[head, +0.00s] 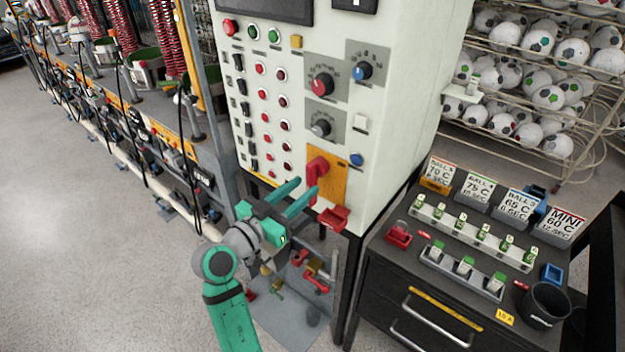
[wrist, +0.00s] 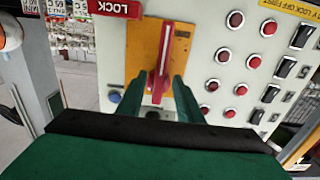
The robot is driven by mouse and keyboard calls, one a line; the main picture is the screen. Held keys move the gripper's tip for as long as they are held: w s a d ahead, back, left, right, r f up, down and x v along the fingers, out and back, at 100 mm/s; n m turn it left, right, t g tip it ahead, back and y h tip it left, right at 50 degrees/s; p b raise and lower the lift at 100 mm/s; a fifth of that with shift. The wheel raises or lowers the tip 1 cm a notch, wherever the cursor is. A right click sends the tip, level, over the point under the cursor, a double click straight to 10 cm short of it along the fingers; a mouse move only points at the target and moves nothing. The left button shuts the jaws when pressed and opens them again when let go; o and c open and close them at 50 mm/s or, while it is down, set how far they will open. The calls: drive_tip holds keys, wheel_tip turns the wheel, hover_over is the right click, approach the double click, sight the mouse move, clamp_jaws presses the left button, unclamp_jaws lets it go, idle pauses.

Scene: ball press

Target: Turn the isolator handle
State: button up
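The red isolator handle (head: 317,169) sits on a yellow plate (head: 340,185) low on the front of the pale control cabinet. In the wrist view the handle (wrist: 163,65) stands roughly along the picture's vertical, in front of the yellow plate (wrist: 182,40). My gripper (head: 308,184) is at the handle, with its two teal fingers apart. In the wrist view my gripper (wrist: 163,85) has one finger on each side of the handle's near end. I cannot tell whether either finger touches it.
A red lock box (head: 333,217) juts out just below the plate. Knobs (head: 321,84) and several red buttons (head: 260,68) are above and left. A dark bench (head: 375,255) with labelled racks stands to the right. The floor (head: 90,260) at left is clear.

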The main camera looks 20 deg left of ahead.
sight(308, 183)
drive_tip(key=shift+x, duration=2.3)
clamp_jaws()
